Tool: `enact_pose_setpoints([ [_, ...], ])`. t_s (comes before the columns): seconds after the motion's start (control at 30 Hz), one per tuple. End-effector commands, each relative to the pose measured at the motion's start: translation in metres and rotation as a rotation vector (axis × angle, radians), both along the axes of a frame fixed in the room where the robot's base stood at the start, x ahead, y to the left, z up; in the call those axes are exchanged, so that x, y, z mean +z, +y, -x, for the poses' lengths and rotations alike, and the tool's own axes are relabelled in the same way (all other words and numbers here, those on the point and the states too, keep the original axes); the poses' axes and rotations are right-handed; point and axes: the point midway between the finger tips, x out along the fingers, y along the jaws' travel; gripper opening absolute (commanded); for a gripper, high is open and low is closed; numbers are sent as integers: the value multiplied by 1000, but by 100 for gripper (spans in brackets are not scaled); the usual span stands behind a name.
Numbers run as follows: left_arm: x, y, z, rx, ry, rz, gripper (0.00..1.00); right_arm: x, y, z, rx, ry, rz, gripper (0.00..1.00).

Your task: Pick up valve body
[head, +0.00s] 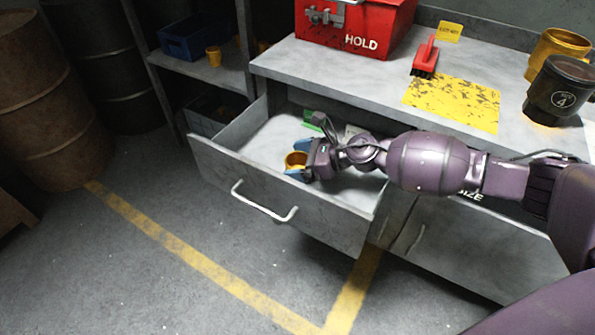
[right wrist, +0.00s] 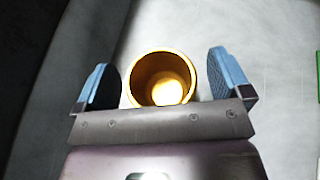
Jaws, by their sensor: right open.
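The valve body looks to be the small brass-coloured hollow cylinder (head: 296,160) inside the open drawer (head: 262,200). In the right wrist view the cylinder (right wrist: 162,78) stands with its round opening facing the camera. My right gripper (head: 298,170) reaches down into the drawer. Its two blue fingers (right wrist: 165,82) are apart, one on each side of the cylinder, with a visible gap on both sides. My left gripper is not in view.
A green item (head: 316,121) lies further back in the drawer. On the bench top (head: 310,62) are a red HOLD box (head: 350,25), a red brush (head: 425,57), a yellow mat (head: 455,102) and a dark cup (head: 560,92). Shelves and barrels (head: 45,100) stand left.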

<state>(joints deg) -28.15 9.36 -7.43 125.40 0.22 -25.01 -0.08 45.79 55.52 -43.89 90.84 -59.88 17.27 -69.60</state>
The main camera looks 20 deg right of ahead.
Motion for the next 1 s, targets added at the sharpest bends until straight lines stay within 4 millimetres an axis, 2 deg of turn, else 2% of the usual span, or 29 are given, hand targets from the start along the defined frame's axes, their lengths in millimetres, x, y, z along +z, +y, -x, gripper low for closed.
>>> enact_pose_setpoints([
  [0.13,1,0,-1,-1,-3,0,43,0,0,0,0,0,0,94],
  [0.57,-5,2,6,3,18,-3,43,0,0,0,0,0,0,29],
  [0.83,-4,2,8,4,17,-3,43,4,0,0,0,-4,0,29],
  [1.0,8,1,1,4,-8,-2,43,25,0,-1,0,-10,0,29],
])
